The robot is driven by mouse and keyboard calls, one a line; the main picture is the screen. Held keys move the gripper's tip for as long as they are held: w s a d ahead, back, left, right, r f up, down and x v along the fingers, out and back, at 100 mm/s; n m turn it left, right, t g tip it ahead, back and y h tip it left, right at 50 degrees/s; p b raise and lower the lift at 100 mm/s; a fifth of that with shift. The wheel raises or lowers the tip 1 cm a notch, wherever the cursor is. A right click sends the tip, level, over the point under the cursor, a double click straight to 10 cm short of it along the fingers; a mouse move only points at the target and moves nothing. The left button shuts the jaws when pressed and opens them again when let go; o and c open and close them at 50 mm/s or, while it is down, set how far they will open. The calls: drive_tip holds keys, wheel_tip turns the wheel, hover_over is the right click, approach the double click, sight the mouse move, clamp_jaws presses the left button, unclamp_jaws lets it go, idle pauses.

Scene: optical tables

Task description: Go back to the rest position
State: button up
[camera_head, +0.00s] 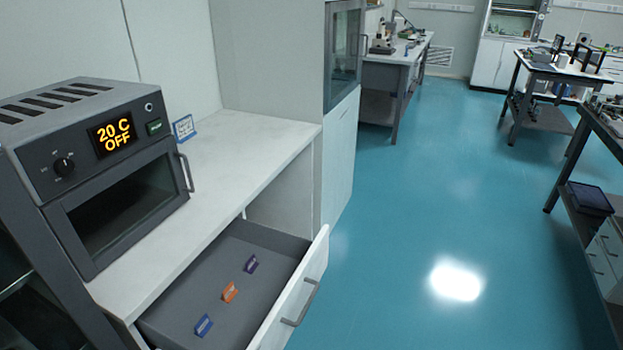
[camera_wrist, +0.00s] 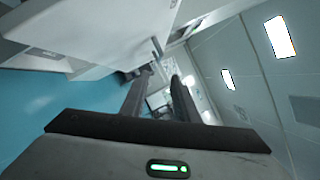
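My gripper (camera_wrist: 162,77) shows only in the wrist view. Its two dark fingers stand apart with a gap between them, and nothing is held there. It points out into the room, with white ceiling lamps (camera_wrist: 281,37) on the right and teal floor (camera_wrist: 35,110) on the left, so the view is strongly tilted. My arm and gripper are not seen in the head view.
An open drawer (camera_head: 185,290) juts out below the white counter (camera_head: 235,150), holding blue, orange and purple labelled pieces. An oven (camera_head: 110,170) reading "20 C OFF" stands on the counter. The teal floor (camera_head: 420,200) is clear; tables (camera_head: 560,70) stand right.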

drive_tip(key=d+r+m+g+h, duration=0.3)
drive_tip(key=d+r+m+g, duration=0.4)
drive_tip(key=r+m+g, duration=0.75)
drive_tip(key=d+r+m+g+h, duration=0.4)
drive_tip(key=d+r+m+g, duration=0.4)
drive_tip(key=m, duration=1.2)
wheel_tip(320, 180, up, 29)
drive_tip(key=d+m+t+y+p, duration=0.2)
drive_tip(key=m+t+y+p, duration=0.5)
drive_tip(key=m+p, duration=0.5)
drive_tip(key=shift+s+f+t+y+p, duration=0.15)
drive_tip(key=shift+s+t+y+p, duration=0.3)
drive_tip(key=shift+p, duration=0.3)
drive_tip(key=shift+d+f+m, duration=0.1)
drive_tip(key=shift+m, duration=0.15)
